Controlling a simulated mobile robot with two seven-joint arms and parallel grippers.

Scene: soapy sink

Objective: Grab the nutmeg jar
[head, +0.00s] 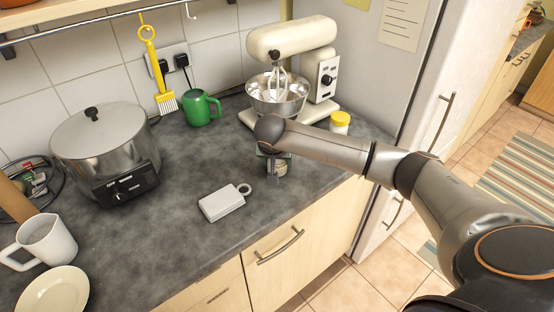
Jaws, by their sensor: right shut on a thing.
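My left gripper is not in view.
A white jar with a yellow lid (340,122) stands behind my right forearm. A cream stand mixer (290,40) and green mug (201,108) are at the back. A grey-white box with a ring (222,203) lies left of the gripper. A steel cooker (105,150) is far left.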

